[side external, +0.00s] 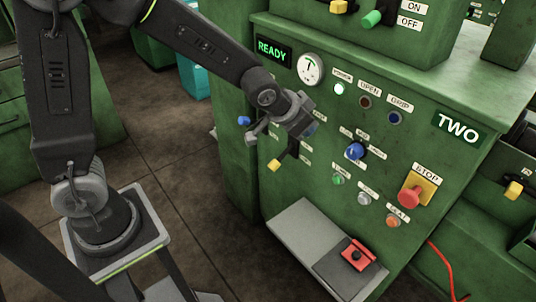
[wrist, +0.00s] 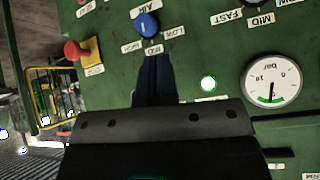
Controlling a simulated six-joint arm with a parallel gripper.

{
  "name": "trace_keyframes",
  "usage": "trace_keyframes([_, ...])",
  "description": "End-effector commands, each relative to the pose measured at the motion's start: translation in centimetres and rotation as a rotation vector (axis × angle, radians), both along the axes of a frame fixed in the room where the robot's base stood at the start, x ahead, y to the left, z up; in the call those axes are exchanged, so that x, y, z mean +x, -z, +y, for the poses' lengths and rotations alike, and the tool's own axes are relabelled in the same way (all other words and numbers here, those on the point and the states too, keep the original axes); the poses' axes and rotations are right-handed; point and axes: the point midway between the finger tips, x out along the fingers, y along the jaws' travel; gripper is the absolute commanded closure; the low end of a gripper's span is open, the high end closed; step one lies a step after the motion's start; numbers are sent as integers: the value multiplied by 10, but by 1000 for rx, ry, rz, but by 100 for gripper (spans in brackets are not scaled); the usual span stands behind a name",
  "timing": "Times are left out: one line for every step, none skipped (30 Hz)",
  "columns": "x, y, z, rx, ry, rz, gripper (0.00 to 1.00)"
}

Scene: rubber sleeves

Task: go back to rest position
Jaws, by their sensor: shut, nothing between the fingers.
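My gripper (side external: 305,118) is raised in front of the upper left part of the green control panel (side external: 330,165). It is shut and empty, and it appears apart from the panel, though the exact gap is hard to judge. In the wrist view its dark fingers (wrist: 154,80) are together, pointing towards the blue knob (wrist: 147,25). That knob (side external: 355,152) is also in the side view, to the right of and below my gripper. My gripper hides some labels on the panel's left part.
A lit READY sign (side external: 272,50) and a round gauge (side external: 310,69) are above my gripper. Levers with a blue ball (side external: 244,121) and a yellow tip (side external: 273,165) are close by. A red stop button (side external: 409,195) and red-topped box (side external: 358,255) are lower right.

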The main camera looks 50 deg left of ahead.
Motion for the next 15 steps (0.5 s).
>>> trace_keyframes([-15, -20, 9, 1, -25, 6, 100])
trace_keyframes([-25, -29, 14, 2, -39, 18, 100])
trace_keyframes([-38, -40, 20, 3, -58, 31, 100])
trace_keyframes([-48, -47, 25, 2, -71, 43, 100])
trace_keyframes([-59, -54, 29, 2, -85, 55, 100])
trace_keyframes([-74, -63, 34, -1, -102, 70, 100])
trace_keyframes([-85, -69, 38, -3, -114, 81, 100])
trace_keyframes([-97, -74, 41, -5, -126, 94, 100])
trace_keyframes([-113, -80, 45, -9, -141, 109, 100])
trace_keyframes([-125, -84, 47, -12, -150, 121, 100])
trace_keyframes([-137, -88, 50, -15, -159, 133, 100])
trace_keyframes([-152, -92, 53, -21, -172, 148, 100])
trace_keyframes([-164, -94, 54, -26, -181, 160, 100])
trace_keyframes([-174, -95, 56, -29, -188, 171, 100])
trace_keyframes([-188, -97, 57, -35, -196, 186, 100])
